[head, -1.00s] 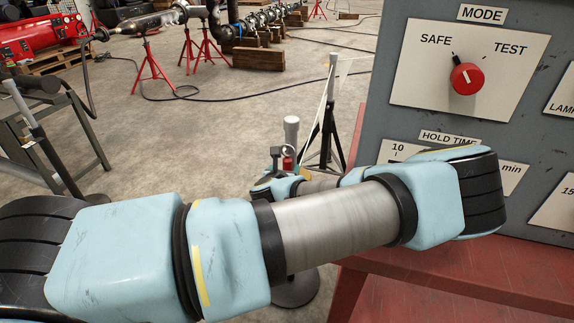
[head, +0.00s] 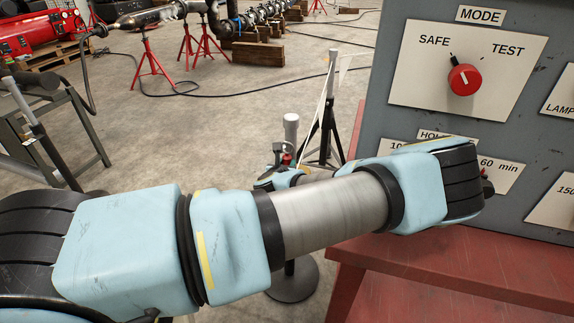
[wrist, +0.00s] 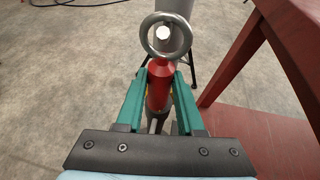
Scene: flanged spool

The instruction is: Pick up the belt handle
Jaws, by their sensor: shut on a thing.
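A red cylindrical handle (wrist: 160,82) with a metal ring (wrist: 166,36) at its far end sits between the two green fingers of my gripper (wrist: 162,90) in the wrist view. The fingers touch its sides and are shut on it. I take this red piece to be the belt handle. In the head view my gripper (head: 284,178) is mostly hidden behind my forearm, and only a bit of red (head: 287,158) shows beside it. A grey post (head: 291,130) stands just behind. A thin pale belt or strap (head: 318,110) runs up toward another post (head: 333,65).
A grey control panel (head: 395,60) with a red mode knob (head: 464,80) stands on a red table (head: 450,275) at right. A dark round base (head: 293,282) is on the floor below my arm. A grey bench (head: 60,110) is at left. Open floor lies between.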

